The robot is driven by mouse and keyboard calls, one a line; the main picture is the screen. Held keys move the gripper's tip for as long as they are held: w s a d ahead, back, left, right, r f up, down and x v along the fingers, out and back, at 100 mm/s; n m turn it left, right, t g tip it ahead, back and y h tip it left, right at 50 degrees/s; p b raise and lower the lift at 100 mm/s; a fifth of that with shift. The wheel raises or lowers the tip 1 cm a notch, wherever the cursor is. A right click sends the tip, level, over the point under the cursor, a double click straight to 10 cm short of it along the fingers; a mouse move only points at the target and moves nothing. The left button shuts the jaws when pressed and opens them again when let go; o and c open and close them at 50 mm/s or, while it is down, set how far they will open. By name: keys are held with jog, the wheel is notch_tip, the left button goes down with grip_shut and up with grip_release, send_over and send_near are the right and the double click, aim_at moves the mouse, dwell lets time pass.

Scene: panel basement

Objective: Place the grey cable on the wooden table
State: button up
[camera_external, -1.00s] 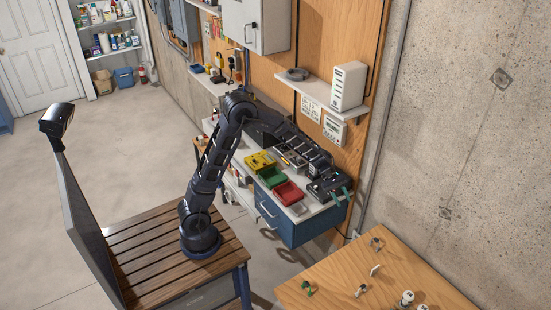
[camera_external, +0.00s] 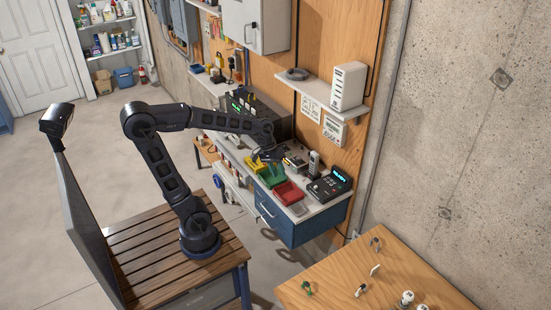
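A dark grey coil (camera_external: 297,74), which looks like the grey cable, lies on the wall shelf at the left of a white upright box. The wooden table (camera_external: 335,275) stands at the lower right, with several small items on it. My gripper (camera_external: 264,160) is over the workbench, near the yellow and green bins, well below and to the left of the coil. Its fingers are small and dark against the clutter, so I cannot tell whether they are open or whether they hold anything.
The workbench (camera_external: 328,208) carries a yellow bin (camera_external: 256,166), a green bin (camera_external: 271,176), a red bin (camera_external: 289,193) and a black device (camera_external: 329,184) with a lit display. The white box (camera_external: 348,86) stands on the wall shelf (camera_external: 318,92). The wooden table's left part is largely bare.

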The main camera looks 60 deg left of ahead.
jog(key=s+a+m+t+y, duration=0.3)
jog(key=s+a+m+y, duration=0.1)
jog(key=s+a, duration=0.8)
jog(key=shift+s+r+y, duration=0.45)
jog(key=shift+s+y, duration=0.05)
jog(key=shift+s, duration=0.15)
dwell(0.4)
